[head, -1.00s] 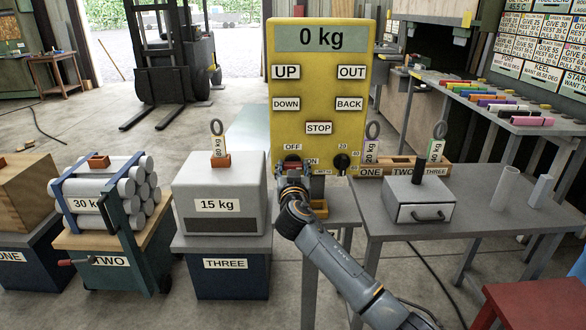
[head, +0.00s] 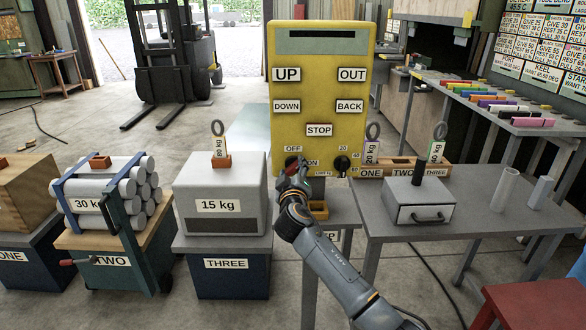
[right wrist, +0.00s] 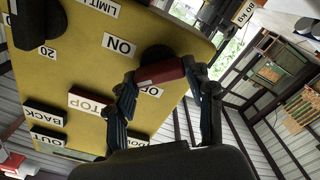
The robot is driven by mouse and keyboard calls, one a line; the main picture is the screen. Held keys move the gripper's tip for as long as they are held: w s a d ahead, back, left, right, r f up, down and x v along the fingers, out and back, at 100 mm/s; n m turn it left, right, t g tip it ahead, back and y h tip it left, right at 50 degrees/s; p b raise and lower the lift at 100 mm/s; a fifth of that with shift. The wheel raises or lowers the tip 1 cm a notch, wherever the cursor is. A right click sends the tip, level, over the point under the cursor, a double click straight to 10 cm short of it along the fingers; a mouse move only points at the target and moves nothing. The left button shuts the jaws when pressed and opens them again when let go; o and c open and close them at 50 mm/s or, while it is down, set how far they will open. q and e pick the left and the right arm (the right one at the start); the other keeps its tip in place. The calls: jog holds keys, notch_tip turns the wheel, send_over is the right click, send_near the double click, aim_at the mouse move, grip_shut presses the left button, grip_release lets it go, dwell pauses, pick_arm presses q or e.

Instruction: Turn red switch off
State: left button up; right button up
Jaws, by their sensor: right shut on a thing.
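The yellow control panel (head: 378,130) stands upright in the head view. Its red switch sits low on the left, by the OFF (head: 293,149) and ON labels, mostly hidden by my right gripper (head: 298,176). In the right wrist view the red switch handle (right wrist: 160,73) lies between the fingers of my right gripper, which is shut on it, in front of a dark round base. The handle overlaps part of the OFF label; the ON label is clear of it. The panel's display (head: 320,42) is dark and blank. My left gripper is not in view.
A black knob (head: 342,163) is right of the switch. A grey table (head: 385,222) with a drawer box (head: 418,200) stands at the right. A 15 kg block (head: 219,190) and a pipe bundle (head: 110,195) stand left. A red stool (head: 530,300) is front right.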

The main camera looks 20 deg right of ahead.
jog(key=n+p, duration=0.2)
jog(key=n, duration=0.3)
jog(key=shift+n, duration=0.3)
jog(key=shift+f+n+p, duration=0.15)
jog(key=shift+n+p, duration=0.6)
jog(key=shift+n, duration=1.15)
jog(key=o, duration=1.2)
jog(key=shift+a, duration=0.1)
jog(key=shift+c, duration=0.2)
jog(key=shift+s, duration=0.1)
jog(key=v, duration=1.1)
jog(key=shift+s, duration=0.35)
jog(key=shift+a, duration=0.15)
